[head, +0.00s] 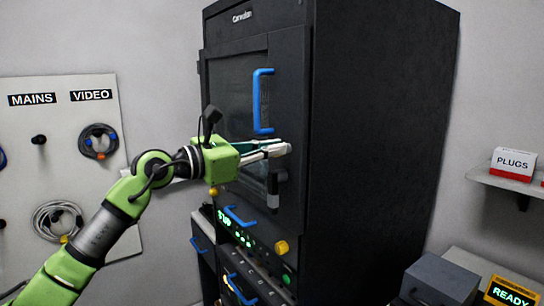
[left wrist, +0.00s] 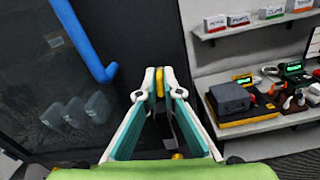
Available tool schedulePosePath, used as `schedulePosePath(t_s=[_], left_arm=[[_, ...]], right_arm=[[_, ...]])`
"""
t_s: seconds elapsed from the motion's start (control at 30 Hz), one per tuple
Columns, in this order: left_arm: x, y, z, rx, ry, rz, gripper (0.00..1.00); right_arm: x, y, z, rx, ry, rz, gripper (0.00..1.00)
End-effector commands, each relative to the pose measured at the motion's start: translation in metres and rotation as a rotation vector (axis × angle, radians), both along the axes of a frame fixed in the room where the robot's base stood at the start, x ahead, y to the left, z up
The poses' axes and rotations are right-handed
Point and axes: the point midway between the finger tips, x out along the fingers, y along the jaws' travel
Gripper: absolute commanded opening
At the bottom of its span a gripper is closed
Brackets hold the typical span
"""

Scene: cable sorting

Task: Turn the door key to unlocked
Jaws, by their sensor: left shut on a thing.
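The black cabinet's glass door (head: 238,95) is closed and has a blue upright handle (head: 263,100), which also shows in the left wrist view (left wrist: 85,42). My left gripper (head: 284,149) reaches across the door front, just below the handle. In the left wrist view its fingertips (left wrist: 160,80) are shut on a small yellow piece, which looks like the door key (left wrist: 160,83). In the head view the fingers hide the key. A dark tag with a pale band (head: 273,195) hangs below the fingers. I cannot tell the key's angle or the lock's state. My right gripper is not in view.
Below the door are a yellow knob (head: 282,247), green displays and blue drawer handles (head: 240,216). A board with cables (head: 98,141) is on the left wall. A shelf with a PLUGS box (head: 513,164) and a dark case (head: 440,281) are at right.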

Motion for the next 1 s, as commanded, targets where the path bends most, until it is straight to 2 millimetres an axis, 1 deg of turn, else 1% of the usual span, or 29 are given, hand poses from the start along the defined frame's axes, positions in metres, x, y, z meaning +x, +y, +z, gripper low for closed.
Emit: schedulePosePath(t_s=[0.03, 0.2, 0.4, 0.7, 1.0], left_arm=[[0.0, 0.0, -0.005, 0.024, -0.036, 0.001, 0.0], [-0.001, -0.001, -0.005, 0.116, -0.164, 0.001, 0.0], [-0.002, -0.001, -0.005, 0.228, -0.318, 0.001, 0.0], [-0.004, -0.003, -0.005, 0.396, -0.547, 0.0, 0.0], [-0.004, -0.003, -0.007, 0.563, -0.775, 0.0, 0.0]], right_arm=[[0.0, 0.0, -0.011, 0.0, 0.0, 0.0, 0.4], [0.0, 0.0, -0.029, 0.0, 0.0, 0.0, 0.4], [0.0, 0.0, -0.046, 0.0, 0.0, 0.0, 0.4], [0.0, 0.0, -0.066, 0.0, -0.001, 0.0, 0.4], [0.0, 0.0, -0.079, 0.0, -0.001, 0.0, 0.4]])
